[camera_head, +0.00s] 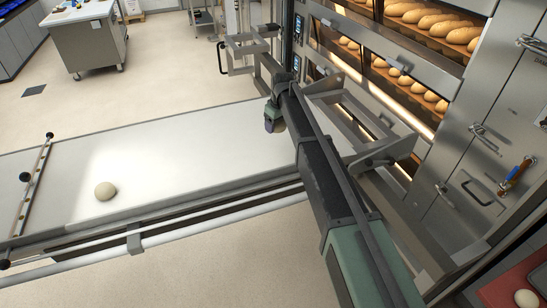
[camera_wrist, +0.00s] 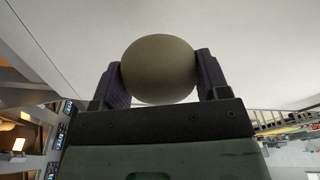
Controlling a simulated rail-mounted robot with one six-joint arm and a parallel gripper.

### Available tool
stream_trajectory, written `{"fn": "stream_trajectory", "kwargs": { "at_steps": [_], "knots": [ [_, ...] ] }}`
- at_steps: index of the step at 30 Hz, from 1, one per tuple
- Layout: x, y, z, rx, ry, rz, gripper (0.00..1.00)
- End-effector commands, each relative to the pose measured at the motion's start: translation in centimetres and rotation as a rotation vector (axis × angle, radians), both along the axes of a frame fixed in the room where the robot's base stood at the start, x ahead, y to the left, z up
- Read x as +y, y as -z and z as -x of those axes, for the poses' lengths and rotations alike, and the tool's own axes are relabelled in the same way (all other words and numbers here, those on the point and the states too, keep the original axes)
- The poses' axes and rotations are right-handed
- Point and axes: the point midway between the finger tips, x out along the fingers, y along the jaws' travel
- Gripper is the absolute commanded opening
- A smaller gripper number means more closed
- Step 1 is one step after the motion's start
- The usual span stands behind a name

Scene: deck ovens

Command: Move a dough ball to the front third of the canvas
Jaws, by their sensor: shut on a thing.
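The canvas (camera_head: 205,150) is a long pale surface in a metal frame, running from the left edge of the head view towards the ovens. A pale round dough ball (camera_head: 106,191) lies alone on its left part. My gripper (camera_head: 272,124) is over the canvas's right part, close to the oven end. In the wrist view my gripper (camera_wrist: 159,66) is shut on another dough ball (camera_wrist: 160,72), which sits between the two dark fingers. In the head view this held ball is hidden by my gripper. Its height above the canvas is hard to tell.
Deck ovens with loaves (camera_head: 425,22) stand at the right, beside the canvas's right end. A red surface (camera_head: 505,288) at the bottom right bears one more dough ball (camera_head: 526,298). A bar with dark knobs (camera_head: 36,185) crosses the canvas's left end. The canvas's middle is bare.

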Motion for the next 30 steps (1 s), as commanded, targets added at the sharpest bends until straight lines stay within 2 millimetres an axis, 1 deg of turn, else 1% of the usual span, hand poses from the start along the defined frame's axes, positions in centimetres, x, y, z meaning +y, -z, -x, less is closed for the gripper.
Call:
{"fn": "stream_trajectory", "kwargs": {
  "at_steps": [1, 3, 4, 6, 10, 11, 13, 16, 18, 24, 29, 30],
  "knots": [
    [0.0, 3.7, 0.0, 0.000, 0.000, 0.000, 0.46],
    [0.0, 5.6, 0.0, 0.000, 0.000, 0.000, 0.46],
    [0.0, 6.2, 0.0, 0.000, 0.000, 0.000, 0.46],
    [0.0, 6.8, 0.0, 0.000, 0.000, 0.000, 0.46],
    [0.0, 6.5, 0.0, 0.000, 0.001, 0.000, 0.46],
    [0.0, 6.6, 0.0, 0.000, 0.001, 0.000, 0.46],
    [0.0, 7.9, 0.0, 0.000, 0.001, 0.000, 0.46],
    [0.0, 10.2, 0.0, 0.000, 0.001, 0.000, 0.46],
    [0.0, 11.1, 0.0, 0.000, 0.001, 0.000, 0.46],
    [0.0, 10.5, 0.0, 0.000, 0.001, 0.000, 0.46],
    [0.0, 11.0, 0.0, 0.000, 0.001, 0.000, 0.46],
    [0.0, 10.9, 0.0, 0.000, 0.001, 0.000, 0.73]
  ]
}}
